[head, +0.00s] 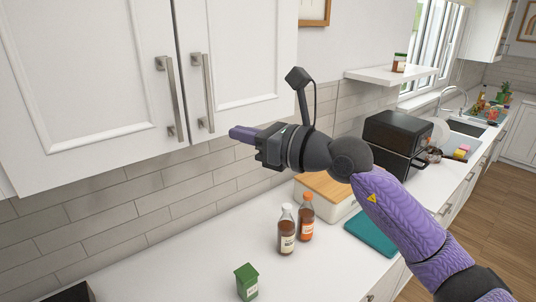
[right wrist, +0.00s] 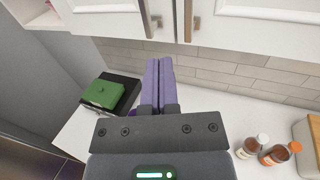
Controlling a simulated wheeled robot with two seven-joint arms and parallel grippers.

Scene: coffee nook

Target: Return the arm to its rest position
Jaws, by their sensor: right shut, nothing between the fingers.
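My right gripper (head: 236,133) is raised above the counter, just in front of and below the handles of the white wall cabinet (head: 80,75). Its purple fingers are closed together with nothing between them, and they also show in the right wrist view (right wrist: 158,82). The left cabinet handle (head: 171,98) and the right cabinet handle (head: 203,92) are close beyond the fingertips. I cannot tell whether the fingers touch them. Both cabinet doors look shut in the head view. My right arm (head: 415,220) reaches in from the lower right. My left gripper does not show.
Two bottles (head: 287,230) (head: 306,217), a green carton (head: 246,281) and a wood-lidded box (head: 326,187) stand on the white counter (head: 190,260). A teal mat (head: 371,236) and a black oven (head: 392,140) are farther right. A green object (right wrist: 103,94) sits on a black item at left.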

